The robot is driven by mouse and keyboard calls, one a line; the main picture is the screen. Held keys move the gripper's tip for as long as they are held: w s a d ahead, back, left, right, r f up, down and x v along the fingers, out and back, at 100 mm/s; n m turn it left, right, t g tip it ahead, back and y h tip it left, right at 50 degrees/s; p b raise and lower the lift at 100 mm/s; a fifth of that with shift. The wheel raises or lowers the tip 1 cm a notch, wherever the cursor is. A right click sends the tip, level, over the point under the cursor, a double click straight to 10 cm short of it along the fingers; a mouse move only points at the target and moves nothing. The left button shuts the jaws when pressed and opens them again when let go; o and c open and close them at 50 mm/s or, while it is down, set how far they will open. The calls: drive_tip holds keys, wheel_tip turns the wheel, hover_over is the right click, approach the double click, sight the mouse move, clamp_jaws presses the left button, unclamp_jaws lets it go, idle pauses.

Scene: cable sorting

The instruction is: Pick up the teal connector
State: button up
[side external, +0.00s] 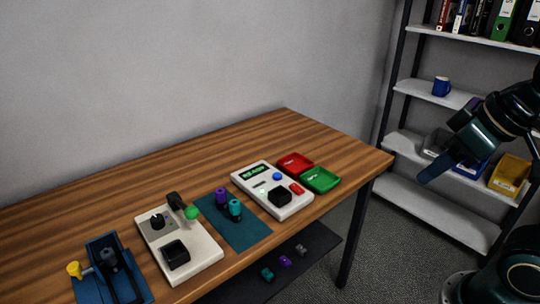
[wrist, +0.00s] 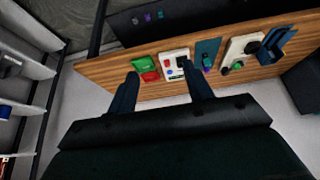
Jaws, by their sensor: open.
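A teal connector (side external: 235,208) sits on the dark teal mat (side external: 245,232) on the wooden table, close beside a purple connector (side external: 221,196). Another small teal piece (side external: 267,274) lies on a dark lower surface in front of the table. My gripper (side external: 428,178) is at the right in the side view, high and well away from the table. In the wrist view my gripper (wrist: 160,72) is open, with nothing between its two dark fingers.
A white device with buttons (side external: 273,190) stands right of the mat, near red (side external: 294,163) and green (side external: 320,180) trays. A white unit with a green-tipped lever (side external: 180,245) and a blue fixture (side external: 110,265) stand left. A shelf (side external: 440,180) is behind my arm.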

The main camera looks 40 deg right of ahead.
drive_tip(key=w+a+r+m+g, duration=0.2)
drive_tip(key=w+r+m, duration=0.2)
drive_tip(key=w, duration=0.6)
drive_tip(key=m+g, duration=0.4)
drive_tip(key=m, duration=0.6)
hover_over(236, 203)
wheel_tip(236, 203, down, 16)
drive_tip(key=shift+f, duration=0.1)
wheel_tip(236, 203, down, 8)
drive_tip(key=shift+r, duration=0.15)
drive_tip(key=shift+f, duration=0.35)
